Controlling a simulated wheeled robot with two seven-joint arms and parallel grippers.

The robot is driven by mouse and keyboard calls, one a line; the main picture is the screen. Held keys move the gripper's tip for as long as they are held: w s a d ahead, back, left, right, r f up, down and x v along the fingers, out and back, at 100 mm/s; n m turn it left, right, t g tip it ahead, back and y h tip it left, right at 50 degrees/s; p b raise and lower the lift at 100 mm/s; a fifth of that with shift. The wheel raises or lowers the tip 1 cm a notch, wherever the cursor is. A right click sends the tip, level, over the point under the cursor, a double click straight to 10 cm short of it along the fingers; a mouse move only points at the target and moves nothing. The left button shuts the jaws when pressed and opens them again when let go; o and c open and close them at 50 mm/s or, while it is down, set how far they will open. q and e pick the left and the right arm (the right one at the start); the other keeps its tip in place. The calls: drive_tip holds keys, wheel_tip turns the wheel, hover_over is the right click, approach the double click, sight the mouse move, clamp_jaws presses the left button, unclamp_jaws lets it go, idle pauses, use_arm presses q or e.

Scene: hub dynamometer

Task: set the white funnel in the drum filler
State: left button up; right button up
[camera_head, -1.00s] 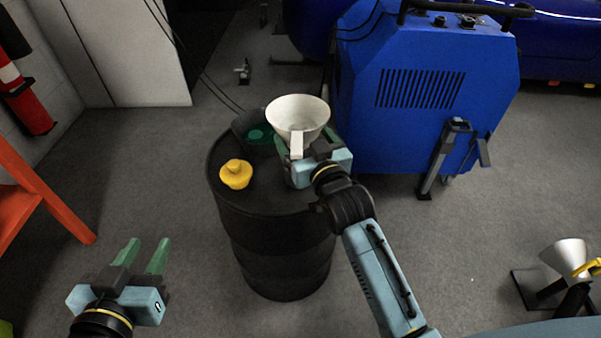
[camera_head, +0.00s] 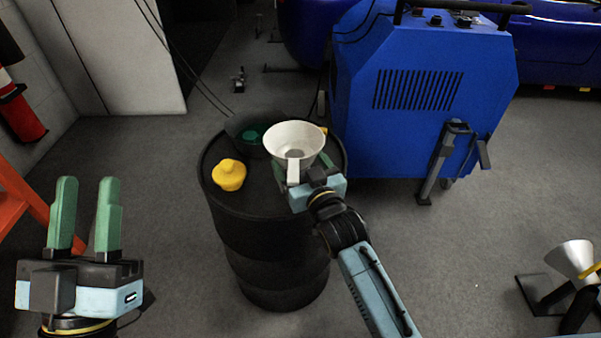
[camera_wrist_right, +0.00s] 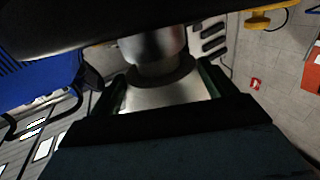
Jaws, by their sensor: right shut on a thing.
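The white funnel (camera_head: 293,137) is upright over the right part of the black drum's top (camera_head: 222,203). My right gripper (camera_head: 303,172) is shut on the funnel's near side, by its light tab. In the right wrist view a pale surface, apparently part of the funnel (camera_wrist_right: 165,95), lies between the fingers. A dark bowl-like piece with a green centre (camera_head: 250,132) is at the drum's back; whether this is the filler I cannot tell. The funnel's lower end is hidden. My left gripper (camera_head: 84,215) is open and empty, left of the drum.
A yellow cap-like object (camera_head: 229,175) stands on the drum's left side. A blue machine (camera_head: 420,95) stands close behind and right of the drum. A silver cone on a dark stand (camera_head: 574,258) is at the lower right. An orange frame (camera_head: 22,200) is at the left.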

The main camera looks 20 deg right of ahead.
drive_tip(key=shift+f+b, duration=0.3)
drive_tip(key=shift+f, duration=0.55)
use_arm(q)
drive_tip(key=shift+s+a+r+t, duration=0.15)
drive_tip(key=shift+s+r+t, duration=0.2)
drive_tip(key=shift+s+t, duration=0.3)
use_arm(e)
drive_tip(key=shift+f, duration=0.25)
